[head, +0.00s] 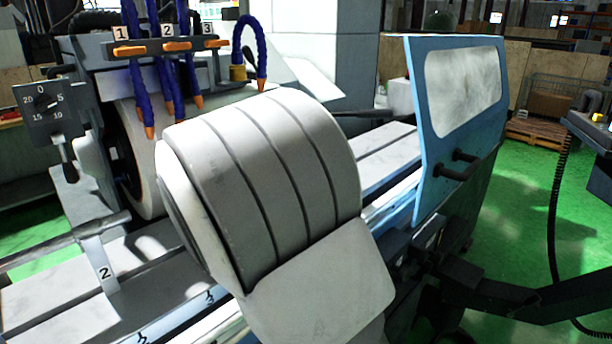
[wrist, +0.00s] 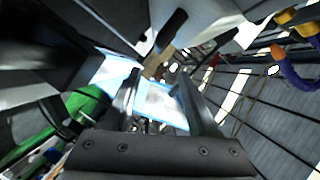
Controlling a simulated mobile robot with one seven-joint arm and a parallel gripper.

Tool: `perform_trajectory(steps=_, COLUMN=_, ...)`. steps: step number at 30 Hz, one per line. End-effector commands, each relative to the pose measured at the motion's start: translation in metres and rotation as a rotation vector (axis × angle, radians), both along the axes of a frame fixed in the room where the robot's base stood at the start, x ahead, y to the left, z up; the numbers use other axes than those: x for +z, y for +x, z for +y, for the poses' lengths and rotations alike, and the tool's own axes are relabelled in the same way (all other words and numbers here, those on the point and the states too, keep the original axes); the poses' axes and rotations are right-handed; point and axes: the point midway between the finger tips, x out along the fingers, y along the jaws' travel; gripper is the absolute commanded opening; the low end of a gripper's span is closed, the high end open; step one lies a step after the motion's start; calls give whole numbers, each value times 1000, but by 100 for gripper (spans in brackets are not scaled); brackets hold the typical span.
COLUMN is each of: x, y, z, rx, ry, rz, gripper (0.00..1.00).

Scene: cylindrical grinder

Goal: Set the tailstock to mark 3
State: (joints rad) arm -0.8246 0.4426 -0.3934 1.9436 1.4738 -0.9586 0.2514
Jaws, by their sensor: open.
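I cannot pick out the tailstock for sure in either view; a large white ribbed body, possibly part of my own arm, covers the middle of the machine bed in the head view. The bed's front rail (head: 150,329) carries a scale, with a mark 3 (head: 210,297) beside the white body. A pale strip with the number 2 (head: 104,266) stands further left, by a grey round bar (head: 65,238). My gripper (wrist: 162,90) is open in the wrist view, its two dark fingers apart with nothing held between them. I cannot make it out in the head view.
A blue guard door (head: 424,150) with a window and black handle stands right of the bed. Blue coolant hoses with orange tips (head: 165,100) hang under valves labelled 1, 2 and 3. A dial box (head: 50,108) is at left. Green floor (head: 530,220) is open at right.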

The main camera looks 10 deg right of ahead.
Motion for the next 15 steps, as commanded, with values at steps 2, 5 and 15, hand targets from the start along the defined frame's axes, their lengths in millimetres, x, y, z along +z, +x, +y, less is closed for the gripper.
perform_trajectory(steps=2, x=-3, y=9, z=-9, rx=-5, ry=-1, rz=0, gripper=59)
perform_trajectory(steps=5, x=-8, y=25, z=-19, rx=-4, ry=-2, rz=0, gripper=59)
perform_trajectory(steps=15, x=-24, y=85, z=-62, rx=-3, ry=-3, rz=1, gripper=59)
